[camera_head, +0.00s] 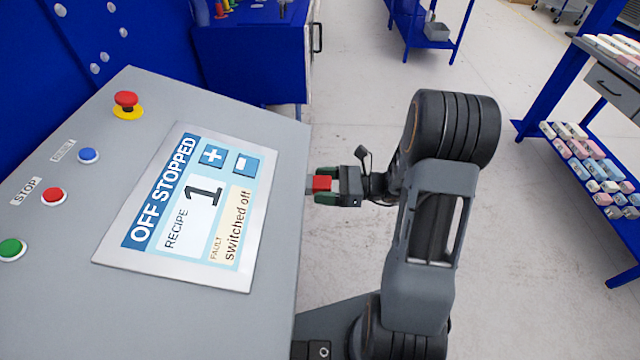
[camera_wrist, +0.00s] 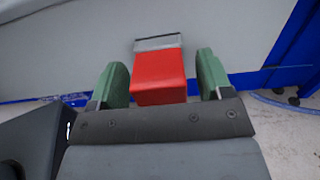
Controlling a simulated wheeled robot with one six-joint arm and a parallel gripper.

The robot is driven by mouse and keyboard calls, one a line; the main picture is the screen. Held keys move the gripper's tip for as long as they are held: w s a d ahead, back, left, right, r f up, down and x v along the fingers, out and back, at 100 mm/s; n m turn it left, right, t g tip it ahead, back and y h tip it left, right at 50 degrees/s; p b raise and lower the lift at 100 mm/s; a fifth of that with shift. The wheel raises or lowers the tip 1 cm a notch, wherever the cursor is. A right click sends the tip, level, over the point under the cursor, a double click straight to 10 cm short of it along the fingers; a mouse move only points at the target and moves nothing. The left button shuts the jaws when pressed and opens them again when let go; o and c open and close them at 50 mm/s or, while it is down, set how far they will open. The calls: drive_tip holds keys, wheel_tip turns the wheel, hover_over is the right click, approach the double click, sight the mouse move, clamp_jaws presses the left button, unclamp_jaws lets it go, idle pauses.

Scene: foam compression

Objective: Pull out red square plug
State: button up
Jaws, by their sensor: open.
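The red square plug (camera_head: 321,183) sticks out from the right side of the grey control panel. In the wrist view the red plug (camera_wrist: 158,78) sits at a grey socket (camera_wrist: 158,43) on the panel's side wall. My gripper (camera_head: 325,185) is open, with its green fingers on either side of the plug. In the wrist view, gaps show between the plug and both fingers of my gripper (camera_wrist: 164,78).
The grey control panel (camera_head: 75,290) has a screen (camera_head: 190,205) reading "OFF STOPPED" and "switched off". Several push buttons line its left part. A blue cabinet (camera_head: 252,60) stands behind, and a blue shelf rack (camera_head: 590,190) at the right. The floor (camera_head: 350,120) between is clear.

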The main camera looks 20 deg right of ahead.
idle(0.4)
drive_tip(key=c, duration=1.2)
drive_tip(key=shift+d, duration=0.15)
drive_tip(key=shift+p+v, duration=0.35)
drive_tip(key=shift+v, duration=2.45)
drive_tip(key=shift+s, duration=0.1)
